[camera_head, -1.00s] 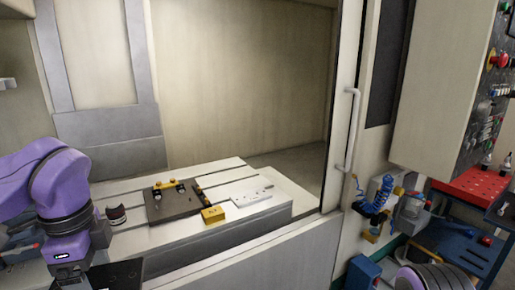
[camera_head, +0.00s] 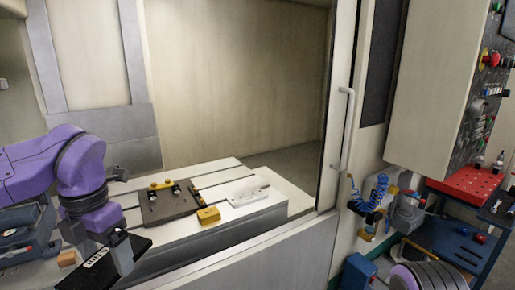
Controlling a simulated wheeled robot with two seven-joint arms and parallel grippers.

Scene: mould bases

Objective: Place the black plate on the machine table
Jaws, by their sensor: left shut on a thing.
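The black plate (camera_head: 138,246) is in the lower left of the head view, gripped by my left gripper (camera_head: 118,255). My left gripper is shut on it and hides part of it. The plate is in front of the machine table's left front edge, and I cannot tell its exact height. The pale machine table (camera_head: 220,170) has slots and lies inside the open machine. My right gripper is not in view.
On the table are a dark grey base plate (camera_head: 170,206) with yellow clamps, a yellow block (camera_head: 208,215) and a white plate (camera_head: 246,192). A door handle (camera_head: 346,130) stands to the right. A red tray (camera_head: 467,182) and blue bench are at the far right.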

